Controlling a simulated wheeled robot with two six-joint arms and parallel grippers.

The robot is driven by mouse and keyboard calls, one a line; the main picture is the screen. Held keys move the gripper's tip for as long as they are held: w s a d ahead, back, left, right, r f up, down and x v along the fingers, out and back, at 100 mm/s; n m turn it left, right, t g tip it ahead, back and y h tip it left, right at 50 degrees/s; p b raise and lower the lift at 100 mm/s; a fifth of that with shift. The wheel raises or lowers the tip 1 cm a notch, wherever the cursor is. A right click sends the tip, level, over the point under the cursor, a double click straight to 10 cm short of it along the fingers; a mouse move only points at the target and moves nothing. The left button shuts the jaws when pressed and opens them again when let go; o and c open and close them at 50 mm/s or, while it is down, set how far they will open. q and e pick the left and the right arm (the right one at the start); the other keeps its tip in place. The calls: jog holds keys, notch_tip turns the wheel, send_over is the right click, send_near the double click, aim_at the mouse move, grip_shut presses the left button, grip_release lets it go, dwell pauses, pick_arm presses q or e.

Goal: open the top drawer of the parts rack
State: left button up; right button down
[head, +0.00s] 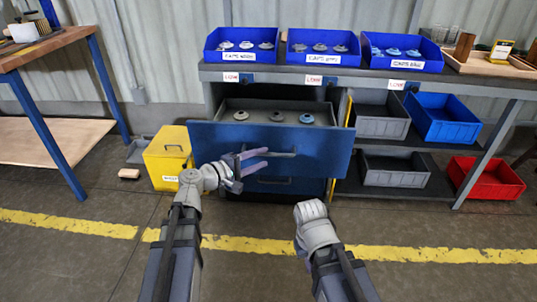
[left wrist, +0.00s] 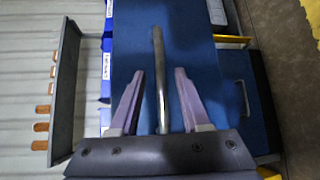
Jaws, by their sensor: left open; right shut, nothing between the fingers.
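The parts rack's blue top drawer (head: 325,136) stands pulled out, its grey inside showing several small round caps, one of them bluish (head: 306,118). Its bar handle (head: 287,153) is on the drawer front. My left gripper (head: 267,157) is open in front of the drawer, fingers pointing at the handle. In the left wrist view the handle (left wrist: 158,60) runs between the two open fingers, and I cannot tell whether they touch it. My right gripper (head: 311,212) is lower, in front of the rack, apart from the drawer; its fingers are mostly hidden.
A lower drawer handle (head: 272,181) shows beneath the open drawer. A yellow box (head: 167,157) stands on the floor to the left. Blue caps bins (head: 323,60) line the rack top. Grey, blue and red bins (head: 487,183) sit on the right. The floor in front is clear.

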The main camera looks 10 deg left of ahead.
pick_arm(q)
jog(key=shift+v, duration=1.45)
jog(key=shift+d, duration=0.1)
jog(key=s+d+f+m+g+y+p, duration=0.2)
jog(key=s+d+f+m+g+y, duration=0.1)
jog(key=s+d+f+m+g, duration=0.7)
jog(key=s+a+f+m+g+y+p, duration=0.1)
jog(key=s+a+f+m+g+y, duration=0.1)
jog(key=s+f+m+y, duration=0.55)
notch_tip(320, 180, up, 40)
jog(key=s+n+y+p, duration=0.2)
jog(key=p, duration=3.6)
jog(key=shift+s+a+n, duration=0.35)
jog(key=shift+s+a, duration=0.05)
jog(key=shift+f, duration=0.1)
